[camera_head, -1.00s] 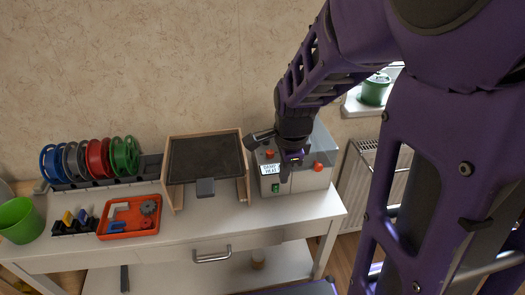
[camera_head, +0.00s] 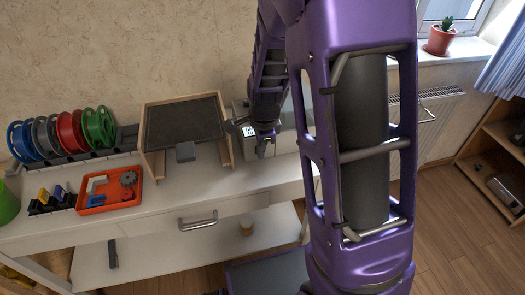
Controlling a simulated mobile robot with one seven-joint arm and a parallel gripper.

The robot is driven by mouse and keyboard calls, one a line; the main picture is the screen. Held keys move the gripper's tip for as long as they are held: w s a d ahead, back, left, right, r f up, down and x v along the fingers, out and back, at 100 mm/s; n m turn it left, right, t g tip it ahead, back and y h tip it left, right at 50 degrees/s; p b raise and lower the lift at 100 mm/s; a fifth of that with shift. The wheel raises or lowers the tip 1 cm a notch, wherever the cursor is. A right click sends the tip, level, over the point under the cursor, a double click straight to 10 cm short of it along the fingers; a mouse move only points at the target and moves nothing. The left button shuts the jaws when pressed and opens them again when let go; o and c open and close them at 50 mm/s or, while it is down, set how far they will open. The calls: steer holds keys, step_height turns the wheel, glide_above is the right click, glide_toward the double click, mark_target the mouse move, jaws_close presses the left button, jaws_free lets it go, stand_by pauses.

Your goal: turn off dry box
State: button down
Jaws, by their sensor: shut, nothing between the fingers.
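A wooden-sided stand with a dark plate (camera_head: 183,122) stands left of the dry box. An orange tray (camera_head: 110,200) and several coloured spools (camera_head: 70,135) are further left. The table front (camera_head: 220,190) is clear. My arm blocks the right side.

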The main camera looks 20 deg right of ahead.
steer(key=shift+w+f, duration=0.1)
steer(key=shift+w, duration=0.05)
steer(key=shift+w+f, duration=0.15)
steer(key=shift+f, duration=0.1)
steer(key=shift+r, duration=0.1)
steer(key=shift+r+p, duration=0.1)
steer(key=shift+p, duration=0.25)
steer(key=shift+r+p, duration=0.65)
steer(key=shift+r, duration=0.05)
